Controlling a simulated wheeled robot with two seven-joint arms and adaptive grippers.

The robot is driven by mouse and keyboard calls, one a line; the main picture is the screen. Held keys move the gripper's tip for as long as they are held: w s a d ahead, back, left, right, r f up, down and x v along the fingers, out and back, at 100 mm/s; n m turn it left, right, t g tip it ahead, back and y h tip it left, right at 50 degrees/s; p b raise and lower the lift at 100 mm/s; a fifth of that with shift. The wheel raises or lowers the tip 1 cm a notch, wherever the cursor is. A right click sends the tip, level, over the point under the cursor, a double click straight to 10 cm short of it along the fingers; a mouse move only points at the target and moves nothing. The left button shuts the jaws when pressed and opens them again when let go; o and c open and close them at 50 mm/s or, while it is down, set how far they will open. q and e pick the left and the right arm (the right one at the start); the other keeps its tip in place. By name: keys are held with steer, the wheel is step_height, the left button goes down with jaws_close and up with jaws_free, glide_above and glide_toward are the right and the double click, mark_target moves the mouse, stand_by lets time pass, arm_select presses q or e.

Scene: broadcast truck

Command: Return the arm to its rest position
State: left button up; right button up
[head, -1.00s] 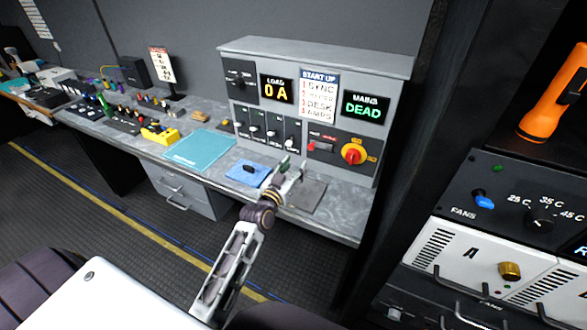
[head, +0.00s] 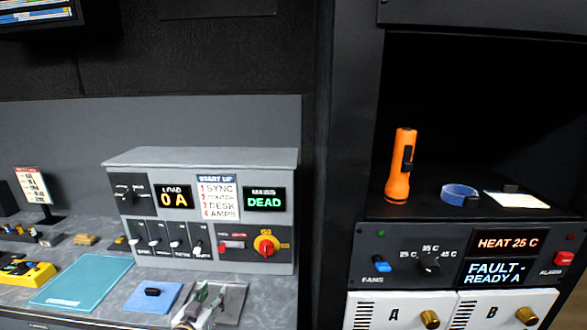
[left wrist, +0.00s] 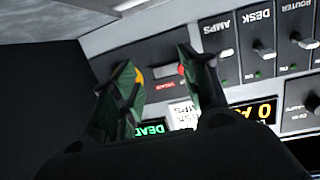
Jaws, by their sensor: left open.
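My left gripper (head: 203,303) is at the bottom of the head view, low in front of the grey power panel (head: 140,205) and over the dark mat at the right end of the desk. In the left wrist view its two green-lined fingers (left wrist: 163,85) are apart with nothing between them. That view also shows the panel's switches, red part and displays beyond the fingers. In the head view the panel reads LOAD 0 A and MAINS DEAD. Most of my left arm is below the frame. My right gripper is not in view.
A blue cloth (head: 150,299) with a small black item, a teal mat (head: 82,284) and a yellow tool (head: 27,274) lie on the desk. At right, an orange flashlight (head: 401,165) and a blue roll (head: 459,194) are on a shelf above a rack reading HEAT 25 C and FAULT - READY A.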

arm_select(q)
steer(key=s+d+f+g+y, duration=0.1)
steer(key=s+f+g, duration=0.25)
steer(key=s, duration=0.55)
steer(key=s+f+g, duration=0.3)
steer(key=s+g, duration=0.1)
steer(key=s, duration=0.5)
steer(key=s+d+f+g+y, duration=0.1)
steer(key=s+f+g, duration=0.25)
steer(key=s, duration=0.55)
step_height(320, 180, down, 33)
steer(key=s+g, duration=0.2)
steer(key=s, duration=0.1)
steer(key=s+a+f, duration=0.2)
steer(key=s+f, duration=0.7)
steer(key=s, duration=0.1)
steer(key=s+a+f+m+g, duration=0.1)
steer(key=s+a+f, duration=0.1)
steer(key=s+f, duration=0.8)
steer(key=shift+s, duration=0.75)
steer(key=shift+w, duration=0.1)
